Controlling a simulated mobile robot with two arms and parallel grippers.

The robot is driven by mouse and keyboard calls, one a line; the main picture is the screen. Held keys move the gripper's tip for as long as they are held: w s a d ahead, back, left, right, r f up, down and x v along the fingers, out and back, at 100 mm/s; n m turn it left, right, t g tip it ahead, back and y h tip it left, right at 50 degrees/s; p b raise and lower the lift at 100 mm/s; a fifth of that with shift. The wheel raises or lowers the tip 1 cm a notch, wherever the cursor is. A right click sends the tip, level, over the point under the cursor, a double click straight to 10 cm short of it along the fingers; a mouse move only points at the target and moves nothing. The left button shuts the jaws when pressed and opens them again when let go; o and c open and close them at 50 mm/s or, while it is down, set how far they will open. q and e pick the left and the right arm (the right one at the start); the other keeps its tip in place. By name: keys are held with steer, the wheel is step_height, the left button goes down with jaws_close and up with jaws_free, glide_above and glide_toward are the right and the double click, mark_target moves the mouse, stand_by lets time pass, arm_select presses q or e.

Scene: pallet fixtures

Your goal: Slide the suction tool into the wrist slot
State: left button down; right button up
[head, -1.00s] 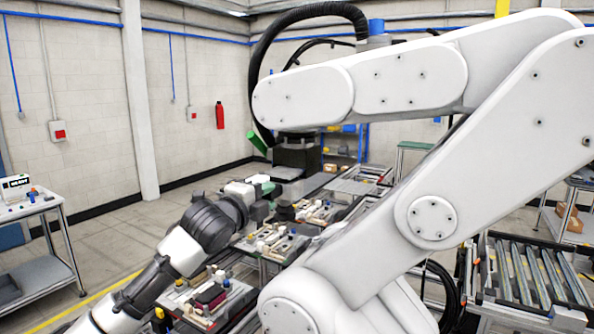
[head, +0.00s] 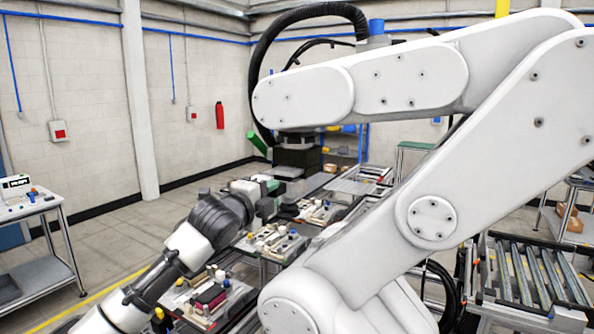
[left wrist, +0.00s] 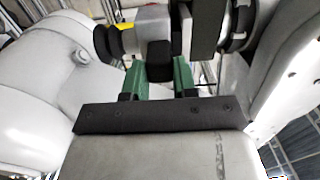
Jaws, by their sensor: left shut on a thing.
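My left gripper (head: 271,198) is in the middle of the head view, in front of the wrist of a large white arm; it is small and partly hard to make out there. I cannot tell whether the tool is inside the wrist slot. My right gripper is not in view.
The large white arm (head: 430,215) fills the right of the head view. Benches with fixtures and small parts (head: 210,295) stand below my left arm. A conveyor (head: 530,270) is at the right and a cart (head: 35,210) at the left. The floor between cart and benches is clear.

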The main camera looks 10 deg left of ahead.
arm_select(q)
steer(key=shift+w+r, duration=0.15)
steer(key=shift+w+d, duration=0.25)
steer(key=shift+w, duration=0.3)
stand_by(0.5)
steer(key=shift+w+d, duration=0.25)
steer(key=shift+w, duration=0.4)
steer(key=shift+w, duration=0.2)
steer(key=shift+w+d, duration=0.2)
steer(key=shift+w, duration=0.15)
stand_by(0.3)
